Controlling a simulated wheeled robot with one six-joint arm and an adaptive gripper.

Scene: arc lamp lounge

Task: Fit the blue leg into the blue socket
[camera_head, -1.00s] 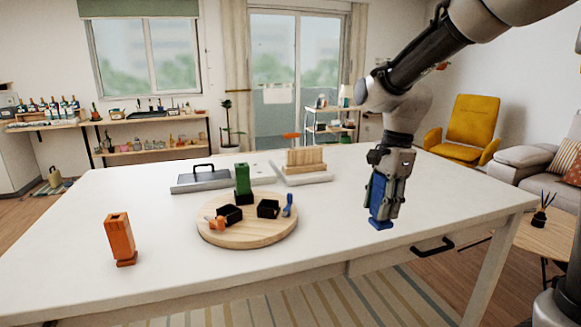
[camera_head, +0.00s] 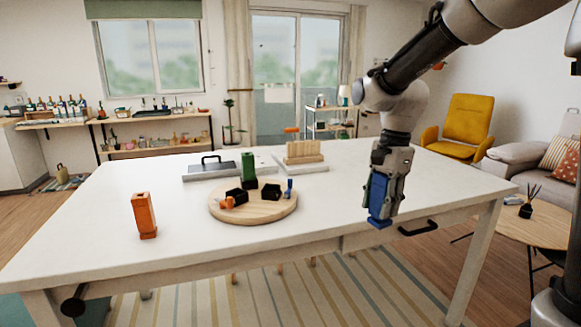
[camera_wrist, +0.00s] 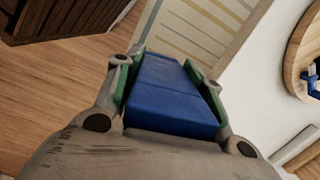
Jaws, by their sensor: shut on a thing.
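My gripper (camera_head: 383,200) is shut on the blue leg (camera_head: 377,196), which hangs about upright with its wider foot down, near the table's front edge at the right. In the wrist view, the blue leg (camera_wrist: 172,92) lies between both fingers. The round wooden board (camera_head: 250,215) is on the table, left of my gripper. On its right side is a black socket (camera_head: 271,192) with a blue upright piece (camera_head: 290,188) beside it, which appears to be the blue socket. The socket's opening is too small to make out.
A green leg (camera_head: 249,169) stands upright on the board, near another black socket with an orange piece (camera_head: 227,202). An orange leg (camera_head: 144,215) stands at the table's left. A grey tray with a handle (camera_head: 212,168) and a wooden rack (camera_head: 303,152) are behind. Table between board and gripper is clear.

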